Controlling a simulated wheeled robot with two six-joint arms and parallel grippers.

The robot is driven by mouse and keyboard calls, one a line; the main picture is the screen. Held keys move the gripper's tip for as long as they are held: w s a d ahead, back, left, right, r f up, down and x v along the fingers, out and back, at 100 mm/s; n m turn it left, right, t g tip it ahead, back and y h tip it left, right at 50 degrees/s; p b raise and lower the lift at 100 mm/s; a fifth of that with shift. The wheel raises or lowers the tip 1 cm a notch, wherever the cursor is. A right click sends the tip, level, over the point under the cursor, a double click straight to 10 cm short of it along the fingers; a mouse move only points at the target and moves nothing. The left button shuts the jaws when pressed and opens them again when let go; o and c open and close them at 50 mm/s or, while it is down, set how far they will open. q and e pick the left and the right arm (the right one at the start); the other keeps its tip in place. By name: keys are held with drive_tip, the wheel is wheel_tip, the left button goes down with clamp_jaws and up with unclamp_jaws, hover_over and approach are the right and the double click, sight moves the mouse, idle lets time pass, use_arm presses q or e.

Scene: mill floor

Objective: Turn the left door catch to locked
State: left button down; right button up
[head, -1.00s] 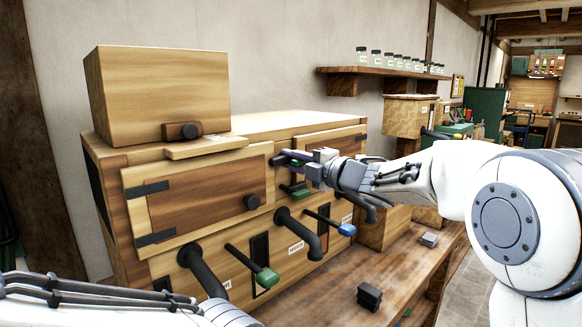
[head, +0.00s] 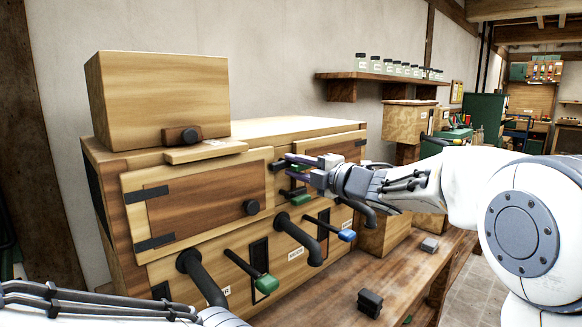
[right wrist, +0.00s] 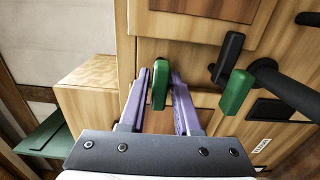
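Two green-gripped catches sit on the front of the wooden cabinet (head: 130,205), between its left door (head: 205,200) and right door (head: 342,155). My right gripper (head: 288,168) is at these catches, its purple fingers one above the other. In the right wrist view the open fingers (right wrist: 160,80) stand on either side of one green grip (right wrist: 159,86), with narrow gaps visible. A second green grip (right wrist: 236,92) lies outside the fingers, beside a black bar (right wrist: 228,58). I cannot tell for sure which grip belongs to the left door. My left gripper is out of view.
Below the doors, a green-tipped lever (head: 266,284), a blue-tipped lever (head: 346,235) and black curved pipes (head: 305,240) stick out. A wooden box (head: 160,95) stands on the cabinet. A small black block (head: 370,301) lies on the bench (head: 330,295).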

drive_tip(key=v, duration=0.9)
drive_tip(key=shift+b, duration=0.45)
